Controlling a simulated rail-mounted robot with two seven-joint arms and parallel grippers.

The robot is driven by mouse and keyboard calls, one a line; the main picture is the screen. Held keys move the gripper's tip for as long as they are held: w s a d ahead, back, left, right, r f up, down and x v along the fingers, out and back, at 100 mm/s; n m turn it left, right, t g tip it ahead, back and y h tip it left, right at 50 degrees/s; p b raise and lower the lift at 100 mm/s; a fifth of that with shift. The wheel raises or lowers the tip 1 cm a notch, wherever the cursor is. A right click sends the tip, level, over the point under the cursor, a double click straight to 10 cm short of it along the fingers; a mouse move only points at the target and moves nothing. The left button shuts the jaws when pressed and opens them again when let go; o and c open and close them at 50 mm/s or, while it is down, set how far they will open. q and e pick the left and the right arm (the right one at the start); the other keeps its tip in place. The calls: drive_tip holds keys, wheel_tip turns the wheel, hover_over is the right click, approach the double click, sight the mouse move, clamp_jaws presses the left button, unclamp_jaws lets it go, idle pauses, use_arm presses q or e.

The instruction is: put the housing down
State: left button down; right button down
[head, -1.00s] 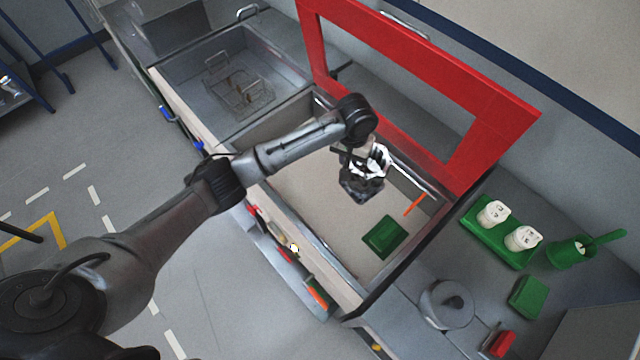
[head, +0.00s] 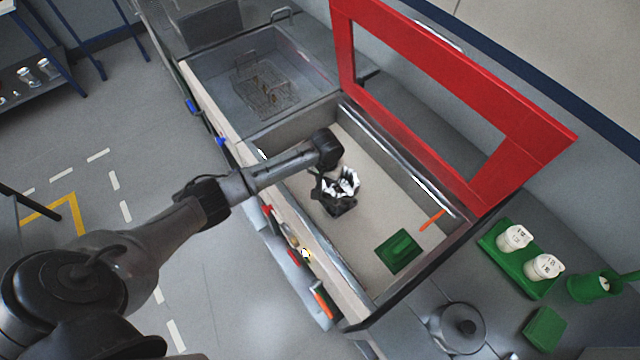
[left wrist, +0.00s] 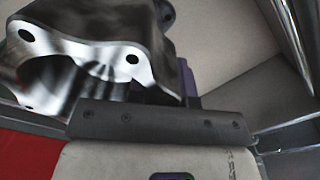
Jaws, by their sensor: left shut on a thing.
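My left gripper (head: 334,194) is shut on the housing (head: 343,207), a dark, shiny metal casting, inside the long open basin (head: 368,225) with a pale floor. The head view does not show clearly whether the housing touches the floor. In the left wrist view the housing (left wrist: 95,45) fills the upper left, with a bright flange, bolt holes and a wide hollow. A dark finger bar of the left gripper (left wrist: 160,122) lies against its lower edge. My right gripper is not in view.
A green block (head: 398,251) and an orange stick (head: 432,220) lie at the basin's near right. A red frame (head: 490,160) stands along the back. A second basin holds a wire basket (head: 262,88). A green tray (head: 510,262) with two white cups stands right.

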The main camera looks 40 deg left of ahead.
use_arm(q)
drive_tip(key=f, duration=0.1)
drive_tip(key=a+f, duration=0.1)
drive_tip(key=f, duration=0.3)
drive_tip(key=shift+s+a+b, duration=0.2)
drive_tip(key=shift+a+b, duration=0.1)
drive_tip(key=shift+a, duration=0.05)
idle(0.3)
drive_tip(key=c, duration=1.5)
unclamp_jaws()
drive_tip(key=shift+f, duration=0.2)
drive_tip(key=o, duration=0.5)
